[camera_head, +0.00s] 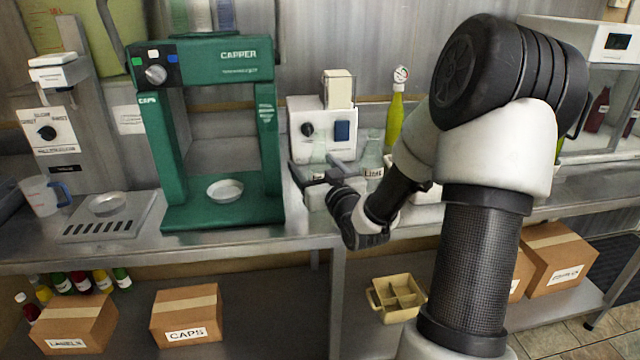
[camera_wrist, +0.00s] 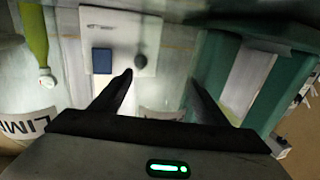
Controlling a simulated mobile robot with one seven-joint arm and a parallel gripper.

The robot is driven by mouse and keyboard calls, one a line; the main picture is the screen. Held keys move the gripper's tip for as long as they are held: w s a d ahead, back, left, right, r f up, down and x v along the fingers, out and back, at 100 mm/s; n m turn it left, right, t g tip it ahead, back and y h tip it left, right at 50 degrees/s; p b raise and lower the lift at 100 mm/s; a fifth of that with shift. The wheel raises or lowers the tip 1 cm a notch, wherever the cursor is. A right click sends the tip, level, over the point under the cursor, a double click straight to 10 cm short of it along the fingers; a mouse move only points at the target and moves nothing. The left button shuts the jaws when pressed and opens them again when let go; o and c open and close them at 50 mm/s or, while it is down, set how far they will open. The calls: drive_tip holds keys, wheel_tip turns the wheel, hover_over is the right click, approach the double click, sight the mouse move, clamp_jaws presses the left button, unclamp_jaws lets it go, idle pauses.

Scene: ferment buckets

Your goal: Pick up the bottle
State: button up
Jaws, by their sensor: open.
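My gripper (camera_head: 318,172) is open over the steel counter, in front of the white machine. In the wrist view its two dark fingers (camera_wrist: 161,78) are spread apart. A clear, faint bottle (camera_head: 319,152) stands by the fingers in the head view, partly hidden by them. In the wrist view a pale see-through shape, perhaps this bottle, shows between the fingers; I cannot tell its outline. A yellow-green bottle (camera_head: 394,124) with a pale top stands further right, also at the upper left of the wrist view (camera_wrist: 35,45). A clear vessel labelled LIME (camera_head: 373,158) stands before it.
The green capper (camera_head: 217,215) with a metal dish (camera_head: 225,190) stands left of my gripper. The white machine (camera_head: 318,128) is behind it. A scale plate (camera_head: 105,217) and a measuring jug (camera_head: 42,195) are far left. Boxes (camera_head: 186,315) and a beige caddy (camera_head: 398,299) sit on the lower shelf.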

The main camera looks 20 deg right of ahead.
drive_tip(key=c, duration=1.3)
wheel_tip(320, 180, up, 12)
drive_tip(key=p, duration=0.4)
drive_tip(key=shift+r+p, duration=0.2)
drive_tip(key=shift+p, duration=0.15)
